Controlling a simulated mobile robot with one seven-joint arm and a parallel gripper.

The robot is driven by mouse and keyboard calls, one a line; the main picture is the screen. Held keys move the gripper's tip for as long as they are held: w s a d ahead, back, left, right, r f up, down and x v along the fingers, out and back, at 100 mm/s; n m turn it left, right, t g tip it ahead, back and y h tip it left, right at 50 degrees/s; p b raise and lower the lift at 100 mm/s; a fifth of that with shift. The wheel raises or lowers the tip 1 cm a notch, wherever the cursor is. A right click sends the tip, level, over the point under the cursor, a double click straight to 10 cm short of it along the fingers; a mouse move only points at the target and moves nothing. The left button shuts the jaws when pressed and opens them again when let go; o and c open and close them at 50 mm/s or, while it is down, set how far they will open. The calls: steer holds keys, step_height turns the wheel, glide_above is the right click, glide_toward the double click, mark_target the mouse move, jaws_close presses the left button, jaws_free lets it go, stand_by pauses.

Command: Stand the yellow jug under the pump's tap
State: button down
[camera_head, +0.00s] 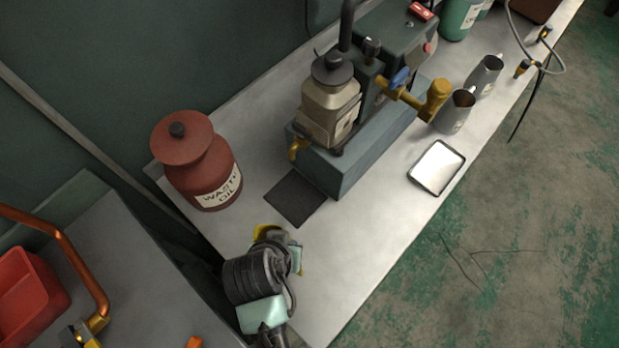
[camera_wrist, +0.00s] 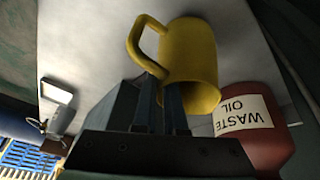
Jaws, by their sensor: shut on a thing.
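The yellow jug (camera_wrist: 192,58) fills the upper middle of the wrist view, its handle to the left. My gripper (camera_wrist: 162,88) is shut on the jug's handle. In the head view my gripper (camera_head: 284,248) is over the near end of the bench and hides most of the jug (camera_head: 262,231). I cannot tell whether the jug touches the bench. The pump (camera_head: 365,150) stands beyond, with a brass tap (camera_head: 298,149) at its near left end. A dark square pad (camera_head: 295,198) lies below the tap, and nothing stands on it.
A red waste oil can (camera_head: 198,170) stands left of the pad. A white tray (camera_head: 437,167), two grey metal jugs (camera_head: 454,112) and a green container (camera_head: 461,20) are farther along the bench. Bare bench (camera_head: 345,245) lies right of my gripper.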

steer(key=w+d, duration=0.1)
steer(key=w, duration=0.3)
steer(key=w+d+f+p, duration=0.1)
steer(key=w+d, duration=0.1)
steer(key=w, duration=0.3)
steer(key=w+d, duration=0.1)
steer(key=w, duration=0.4)
steer(key=shift+d+f+p, duration=0.2)
steer(key=shift+d+p, duration=0.15)
steer(key=shift+p, duration=0.05)
steer(key=shift+f, duration=0.1)
steer(key=c, duration=1.4)
jaws_free()
steer(key=shift+f, duration=0.15)
steer(key=o, duration=0.4)
steer(key=v, duration=1.2)
steer(key=shift+r, duration=0.25)
